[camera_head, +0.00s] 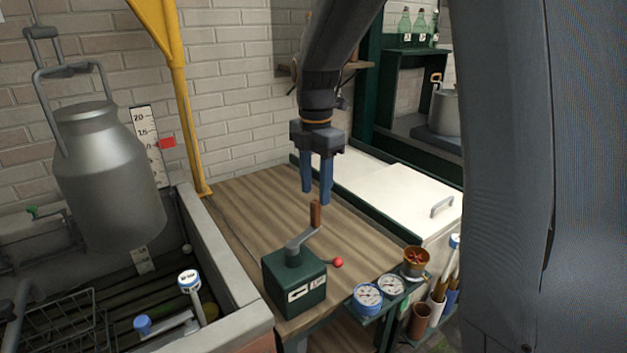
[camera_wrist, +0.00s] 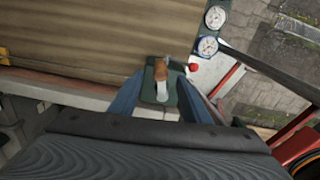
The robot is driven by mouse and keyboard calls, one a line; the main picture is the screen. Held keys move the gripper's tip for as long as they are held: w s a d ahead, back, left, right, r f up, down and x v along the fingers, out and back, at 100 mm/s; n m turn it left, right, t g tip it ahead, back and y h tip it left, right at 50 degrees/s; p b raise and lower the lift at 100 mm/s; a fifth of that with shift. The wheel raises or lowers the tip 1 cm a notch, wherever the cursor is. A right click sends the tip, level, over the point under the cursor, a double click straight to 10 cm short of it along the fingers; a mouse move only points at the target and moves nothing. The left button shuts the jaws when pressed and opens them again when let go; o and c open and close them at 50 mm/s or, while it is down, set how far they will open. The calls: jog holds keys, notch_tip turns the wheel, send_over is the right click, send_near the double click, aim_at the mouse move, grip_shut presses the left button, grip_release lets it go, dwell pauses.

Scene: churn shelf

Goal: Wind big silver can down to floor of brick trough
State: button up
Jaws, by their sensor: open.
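The big silver can (camera_head: 108,185) hangs upright by its handle at the left in the head view, over the brick trough (camera_head: 222,255). A depth scale (camera_head: 147,140) with a red marker stands behind it. A green winch box (camera_head: 293,280) with a grey crank and upright brown wooden handle (camera_head: 315,213) sits on the wooden bench. The handle also shows in the wrist view (camera_wrist: 161,69). My gripper (camera_head: 317,198) points down with its blue fingers apart and empty, just above the handle. In the wrist view the crank lies between the fingers. Contact cannot be told.
A red-knobbed lever (camera_head: 338,262) sticks out right of the winch box. Two round gauges (camera_head: 368,296) and a copper-coloured cup stand at the bench's front right. A yellow post (camera_head: 182,110) rises behind the trough. A white lidded chest (camera_head: 385,190) stands behind right. A wire basket (camera_head: 62,318) is in the trough.

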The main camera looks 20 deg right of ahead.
aim_at(315, 212)
jog(key=shift+s+f+p, duration=0.1)
jog(key=shift+f+p, duration=0.75)
jog(key=shift+f, duration=2.75)
jog(key=shift+c, duration=0.4)
